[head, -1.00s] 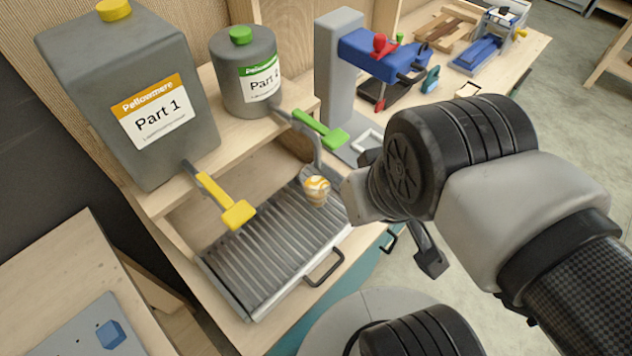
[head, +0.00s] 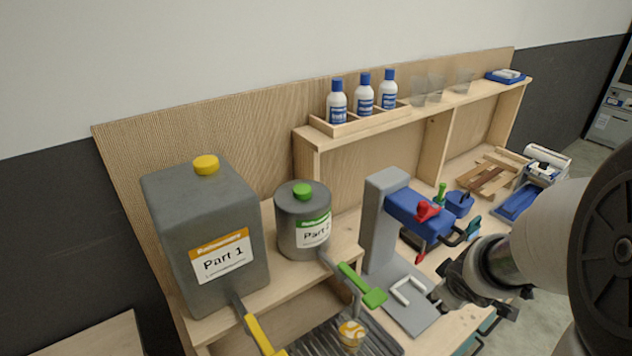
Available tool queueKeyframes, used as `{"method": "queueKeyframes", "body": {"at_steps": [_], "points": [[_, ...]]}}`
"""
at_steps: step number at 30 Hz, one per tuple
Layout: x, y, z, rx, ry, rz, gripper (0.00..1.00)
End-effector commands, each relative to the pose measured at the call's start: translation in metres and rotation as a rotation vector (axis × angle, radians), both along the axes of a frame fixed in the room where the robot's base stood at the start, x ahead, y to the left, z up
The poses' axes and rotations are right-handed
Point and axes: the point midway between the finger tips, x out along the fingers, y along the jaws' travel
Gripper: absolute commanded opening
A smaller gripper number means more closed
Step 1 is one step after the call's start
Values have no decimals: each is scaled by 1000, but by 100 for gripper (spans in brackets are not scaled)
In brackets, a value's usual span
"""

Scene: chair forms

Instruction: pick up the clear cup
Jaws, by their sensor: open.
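Several clear cups stand on the upper shelf, among them a left clear cup (head: 418,90), a middle one (head: 437,89) and a right one (head: 463,82). A small cup with a yellow and white swirl (head: 350,335) stands on the ribbed drip tray (head: 375,345), below the green-handled tap. My gripper (head: 446,290) is open and apart from this cup, to its right and near the grey stand of the blue press. No object shows between its fingers, which are partly hidden by the wrist.
The Part 1 container (head: 205,245) and a smaller round container (head: 303,220) stand at left. A blue press (head: 420,212) stands in the middle. Blue-capped bottles (head: 364,97) sit left of the clear cups, above the wooden shelf (head: 375,132).

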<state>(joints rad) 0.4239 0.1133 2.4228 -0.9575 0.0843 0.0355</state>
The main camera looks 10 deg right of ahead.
Motion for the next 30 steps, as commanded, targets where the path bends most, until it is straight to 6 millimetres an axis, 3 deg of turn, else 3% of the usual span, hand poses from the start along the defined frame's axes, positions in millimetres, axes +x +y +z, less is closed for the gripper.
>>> {"method": "queueKeyframes", "body": {"at_steps": [2, 5, 9, 12, 16, 20, 30], "points": [[2, -5, -28, 45, 44, 97, 55], [-2, 3, -65, 134, 73, 232, 62], [-23, 30, -108, 305, 94, 392, 71], [-40, 51, -125, 418, 94, 470, 78], [-54, 70, -135, 511, 87, 529, 80], [-54, 82, -138, 538, 84, 549, 80], [-11, 137, -139, 535, 85, 556, 80]]}}
